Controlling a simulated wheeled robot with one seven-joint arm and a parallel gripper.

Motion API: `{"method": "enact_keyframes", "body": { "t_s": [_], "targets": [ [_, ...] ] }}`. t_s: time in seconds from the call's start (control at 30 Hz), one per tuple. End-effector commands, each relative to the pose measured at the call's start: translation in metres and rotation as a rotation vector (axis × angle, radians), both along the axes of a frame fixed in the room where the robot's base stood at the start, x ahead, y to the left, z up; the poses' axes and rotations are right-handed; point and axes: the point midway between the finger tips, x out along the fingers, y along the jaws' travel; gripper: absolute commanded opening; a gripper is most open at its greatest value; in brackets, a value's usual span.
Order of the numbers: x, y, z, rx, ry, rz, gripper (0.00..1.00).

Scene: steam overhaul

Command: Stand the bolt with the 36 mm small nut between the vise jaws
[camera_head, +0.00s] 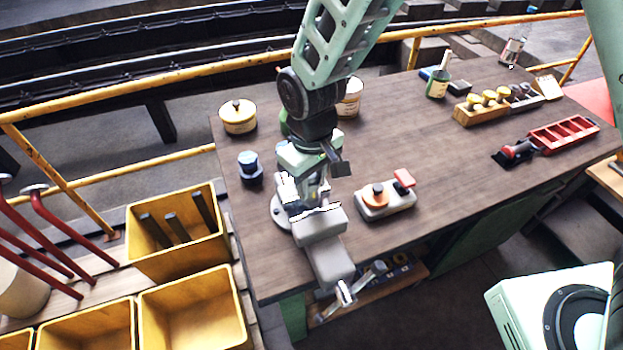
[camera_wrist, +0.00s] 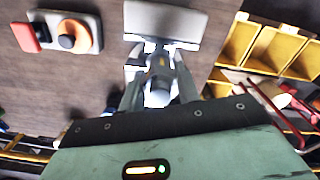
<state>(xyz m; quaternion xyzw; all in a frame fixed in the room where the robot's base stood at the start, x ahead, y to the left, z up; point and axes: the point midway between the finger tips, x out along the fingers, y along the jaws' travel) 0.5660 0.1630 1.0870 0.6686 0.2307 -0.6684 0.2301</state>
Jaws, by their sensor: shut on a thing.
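The grey vise (camera_head: 327,245) is fixed at the front left edge of the wooden bench, with its handle hanging over the edge. My gripper (camera_head: 305,190) points down right at the vise jaws. In the wrist view my gripper (camera_wrist: 160,80) is shut on a pale metal bolt (camera_wrist: 157,96), which shows between the fingers. The vise (camera_wrist: 165,22) fills the top of that view, close to the fingertips. The nut cannot be told apart from the bolt. Whether the bolt's lower end is inside the jaw gap or above it is hidden by the fingers.
An orange-knobbed control box (camera_head: 386,199) stands right of the vise. A blue-topped part (camera_head: 250,166) and a yellow lidded pot (camera_head: 238,117) stand to the left. A red tray (camera_head: 563,134) lies far right. Yellow bins (camera_head: 180,240) stand left of the bench. The bench middle is clear.

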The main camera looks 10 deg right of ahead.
Motion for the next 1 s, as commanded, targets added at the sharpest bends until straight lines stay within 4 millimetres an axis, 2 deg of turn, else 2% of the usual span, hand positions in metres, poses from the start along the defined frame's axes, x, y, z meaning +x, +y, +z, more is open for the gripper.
{"method": "enact_keyframes", "body": {
  "t_s": [0.27,1.0],
  "targets": [
    [0.000,0.000,0.000,0.001,-0.001,0.000,0.00],
    [0.000,0.000,-0.017,0.001,-0.002,0.000,0.00]
  ]
}}
